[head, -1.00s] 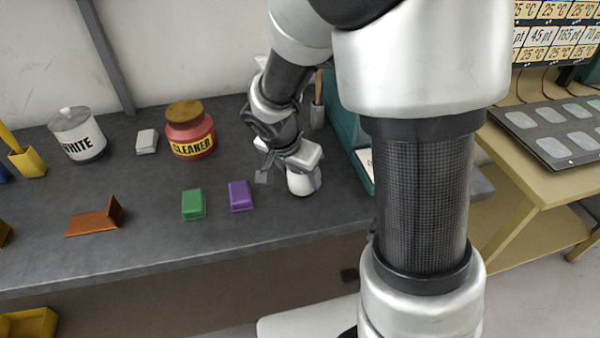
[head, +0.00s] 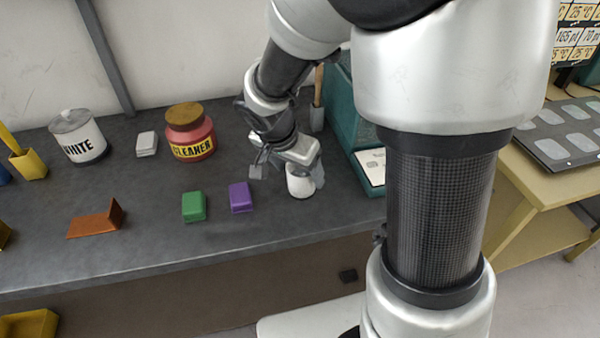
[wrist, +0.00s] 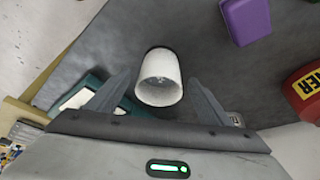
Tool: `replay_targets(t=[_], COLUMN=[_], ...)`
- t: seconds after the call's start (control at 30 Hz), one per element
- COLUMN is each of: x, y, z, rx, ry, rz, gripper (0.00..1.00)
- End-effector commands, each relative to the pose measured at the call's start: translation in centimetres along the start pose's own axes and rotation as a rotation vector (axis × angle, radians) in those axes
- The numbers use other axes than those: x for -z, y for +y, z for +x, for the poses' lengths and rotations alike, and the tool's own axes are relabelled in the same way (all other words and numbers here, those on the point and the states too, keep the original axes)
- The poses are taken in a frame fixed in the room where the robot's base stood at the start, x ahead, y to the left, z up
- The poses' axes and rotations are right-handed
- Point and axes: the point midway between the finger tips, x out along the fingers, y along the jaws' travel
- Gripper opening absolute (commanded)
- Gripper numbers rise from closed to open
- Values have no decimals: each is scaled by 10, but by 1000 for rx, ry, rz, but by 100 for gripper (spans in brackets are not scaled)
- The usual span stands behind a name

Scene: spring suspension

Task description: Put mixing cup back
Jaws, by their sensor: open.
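The mixing cup (head: 300,185) is white and stands on the dark grey bench, right of the purple block. In the wrist view the cup (wrist: 160,82) shows its open, empty-looking mouth between my two fingers. My gripper (head: 288,173) is open, with one finger left of the cup and the other at its right side. In the wrist view my gripper (wrist: 159,78) has a visible gap on both sides of the cup. The top of the cup is partly hidden by my gripper in the head view.
A purple block (head: 240,197) and a green block (head: 194,207) lie left of the cup. A red cleaner jar (head: 189,135) stands behind them. A teal case (head: 345,115) stands close on the right. The bench front is clear.

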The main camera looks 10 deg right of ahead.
Motion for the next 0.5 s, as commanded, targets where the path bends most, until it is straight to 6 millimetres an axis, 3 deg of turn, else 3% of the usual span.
replay_targets(t=[0.03,0.2,0.5], x=[1,1,1], y=[-2,-1,0], z=[-15,-52,-89], rx=[6,5,3], ry=[3,3,0], rz=[1,0,-2], gripper=[73,73,73])
